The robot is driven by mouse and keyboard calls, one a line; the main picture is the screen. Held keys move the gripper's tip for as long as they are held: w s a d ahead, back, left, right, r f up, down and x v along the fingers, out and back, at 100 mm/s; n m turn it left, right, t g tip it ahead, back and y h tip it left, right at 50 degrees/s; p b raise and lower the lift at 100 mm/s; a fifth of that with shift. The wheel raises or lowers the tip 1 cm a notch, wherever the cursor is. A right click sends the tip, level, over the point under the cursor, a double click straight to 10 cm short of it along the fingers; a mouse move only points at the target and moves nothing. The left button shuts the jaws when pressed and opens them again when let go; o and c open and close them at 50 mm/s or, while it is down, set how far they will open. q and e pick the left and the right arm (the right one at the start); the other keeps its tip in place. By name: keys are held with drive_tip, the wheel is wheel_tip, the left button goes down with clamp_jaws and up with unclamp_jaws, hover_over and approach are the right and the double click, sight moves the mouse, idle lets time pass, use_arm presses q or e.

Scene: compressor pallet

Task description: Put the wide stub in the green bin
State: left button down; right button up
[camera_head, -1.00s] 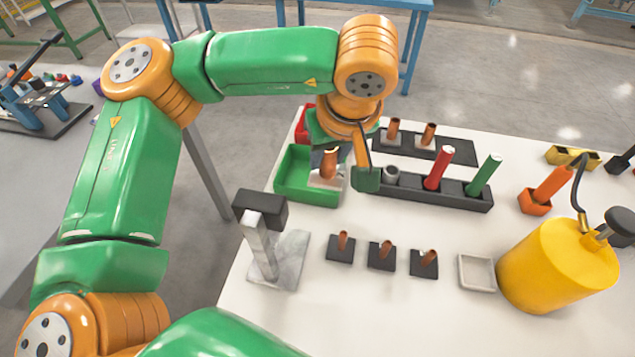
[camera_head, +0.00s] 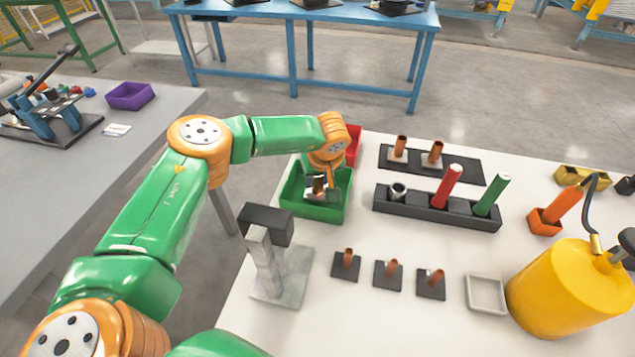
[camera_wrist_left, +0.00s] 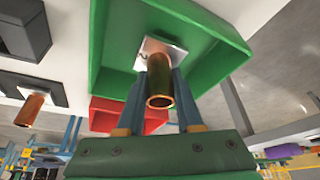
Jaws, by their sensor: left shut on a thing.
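My left gripper (camera_head: 320,187) is shut on the wide stub (camera_wrist_left: 160,90), a copper tube standing on a pale square plate. In the left wrist view its blue fingers grip the tube from both sides, and the plate (camera_wrist_left: 155,50) shows against the inside of the bin. The green bin (camera_head: 312,211) stands at the table's far left. The gripper and stub are within the bin's outline in the head view. I cannot tell whether the plate touches the bin floor. My right gripper is not in view.
A red bin (camera_head: 353,146) stands behind the green bin. A black-topped metal stand (camera_head: 266,260) is in front of it. To the right are a dark rack (camera_head: 425,210) with red and green tubes, and two copper stubs (camera_head: 400,147) on a dark mat.

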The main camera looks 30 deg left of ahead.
use_arm(q)
drive_tip(key=shift+f, duration=0.85)
drive_tip(key=c, duration=0.6)
unclamp_jaws()
drive_tip(key=shift+o, duration=0.2)
drive_tip(key=v, duration=1.2)
drive_tip(key=shift+r, duration=0.1)
